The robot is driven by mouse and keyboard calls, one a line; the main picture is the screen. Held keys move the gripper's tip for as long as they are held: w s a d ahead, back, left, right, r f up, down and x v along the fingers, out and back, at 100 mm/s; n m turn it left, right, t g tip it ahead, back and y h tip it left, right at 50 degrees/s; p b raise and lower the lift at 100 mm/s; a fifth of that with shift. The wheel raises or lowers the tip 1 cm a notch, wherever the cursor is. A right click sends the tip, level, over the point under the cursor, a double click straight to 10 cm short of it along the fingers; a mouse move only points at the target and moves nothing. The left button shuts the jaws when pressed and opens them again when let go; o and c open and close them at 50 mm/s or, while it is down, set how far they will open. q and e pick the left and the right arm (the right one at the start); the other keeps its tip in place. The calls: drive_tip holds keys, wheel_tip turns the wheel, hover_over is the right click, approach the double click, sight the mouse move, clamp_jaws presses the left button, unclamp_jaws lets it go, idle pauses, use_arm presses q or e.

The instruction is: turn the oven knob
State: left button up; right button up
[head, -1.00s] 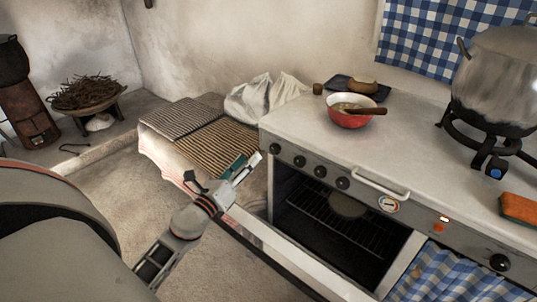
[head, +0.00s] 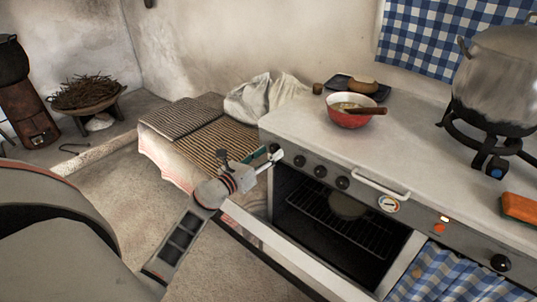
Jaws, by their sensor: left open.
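The oven's front panel (head: 370,194) carries a row of black knobs. The leftmost knob (head: 273,148) is at the panel's left end, with another knob (head: 299,160) to its right. My left gripper (head: 270,161) is open, its fingertips at the leftmost knob and partly overlapping it in the picture. I cannot tell whether they touch it or sit around it. The oven door (head: 262,238) is open, and a rack (head: 365,230) shows inside. My right gripper is out of view.
A red bowl (head: 349,118) with a wooden-handled utensil stands on the stove top (head: 420,150). A large pot (head: 497,80) sits on a burner at right. A towel bar (head: 381,185) juts from the panel. A mat-covered bench (head: 205,145) is left of the oven.

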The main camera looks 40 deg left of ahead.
use_arm(q)
drive_tip(key=shift+w, duration=0.1)
drive_tip(key=c, duration=1.1)
